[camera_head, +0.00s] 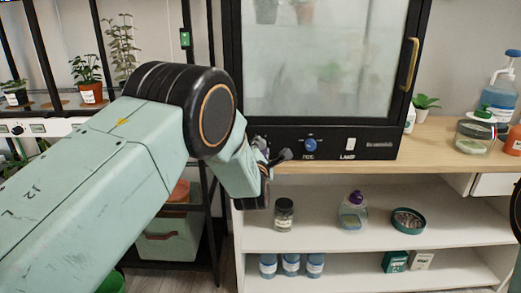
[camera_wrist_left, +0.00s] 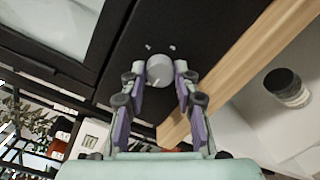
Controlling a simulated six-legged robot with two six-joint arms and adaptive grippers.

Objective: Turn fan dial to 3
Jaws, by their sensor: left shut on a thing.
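A round grey dial (camera_wrist_left: 160,70) sits on the black front panel of the glass cabinet (camera_head: 330,60). My left gripper (camera_wrist_left: 161,76) has its two fingers on either side of the dial, shut on it. In the head view the left gripper (camera_head: 266,152) is at the panel's lower left, and it hides most of the dial there. Small pale marks show on the panel around the dial, but I cannot read its numbers or setting. My right gripper is not in view.
A blue knob (camera_head: 310,145) and a white lamp switch (camera_head: 350,143) are right of the gripper on the same panel. The wooden counter edge (camera_head: 430,160) runs just below. A dark-lidded jar (camera_head: 284,214) stands on the white shelf beneath. A plant rack (camera_head: 60,105) is at left.

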